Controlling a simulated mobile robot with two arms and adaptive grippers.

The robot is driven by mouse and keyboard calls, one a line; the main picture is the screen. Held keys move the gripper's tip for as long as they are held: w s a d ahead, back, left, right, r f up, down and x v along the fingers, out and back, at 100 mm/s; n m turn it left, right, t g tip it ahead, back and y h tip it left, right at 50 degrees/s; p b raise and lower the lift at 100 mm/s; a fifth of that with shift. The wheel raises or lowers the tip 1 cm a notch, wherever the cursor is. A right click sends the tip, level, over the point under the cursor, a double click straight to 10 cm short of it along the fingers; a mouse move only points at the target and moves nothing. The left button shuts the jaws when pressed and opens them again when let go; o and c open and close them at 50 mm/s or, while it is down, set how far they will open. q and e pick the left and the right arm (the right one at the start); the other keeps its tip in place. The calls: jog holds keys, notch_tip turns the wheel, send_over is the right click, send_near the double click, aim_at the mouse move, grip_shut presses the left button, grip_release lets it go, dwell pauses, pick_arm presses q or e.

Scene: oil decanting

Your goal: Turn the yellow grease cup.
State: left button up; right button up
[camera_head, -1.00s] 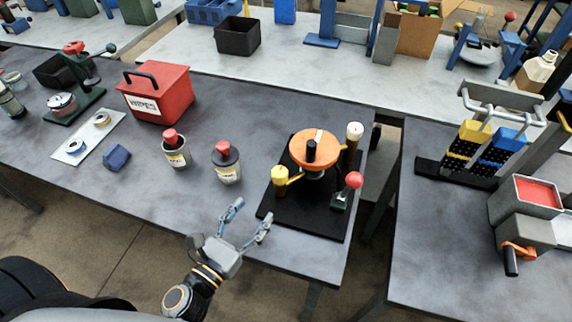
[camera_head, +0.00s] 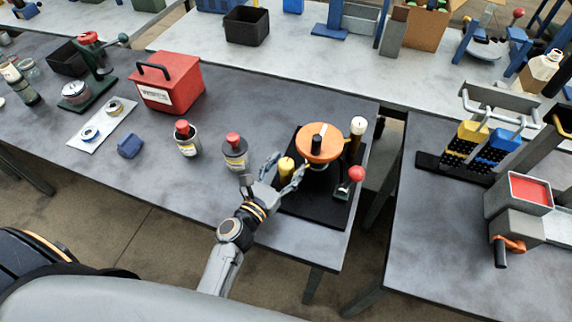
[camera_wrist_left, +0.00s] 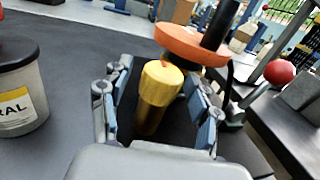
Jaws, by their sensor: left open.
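The yellow grease cup (camera_head: 286,169) is a small upright cylinder on the black base plate (camera_head: 312,213), at the near left of an orange disc (camera_head: 318,142) with a black knob. My left gripper (camera_head: 284,172) is open around the cup, one finger on each side. In the left wrist view the cup (camera_wrist_left: 158,95) stands between the two blue-padded fingers (camera_wrist_left: 163,112). I see space between the cup and the pads, mostly on the left; contact cannot be told. The cup's lower part is partly hidden by the gripper. My right gripper is not in view.
A grey can with a red cap (camera_head: 235,155) stands just left of the gripper, and another can (camera_head: 187,142) beyond it. A red-ball lever (camera_head: 356,174) and a white-topped post (camera_head: 357,127) stand right of the disc. The table's front left is clear.

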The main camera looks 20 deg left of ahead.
pick_arm(q)
jog(key=shift+c, duration=1.4)
jog(key=c, duration=0.9)
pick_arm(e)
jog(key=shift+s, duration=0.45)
pick_arm(q)
jog(key=shift+m+h, duration=0.4)
jog(key=shift+h, duration=0.2)
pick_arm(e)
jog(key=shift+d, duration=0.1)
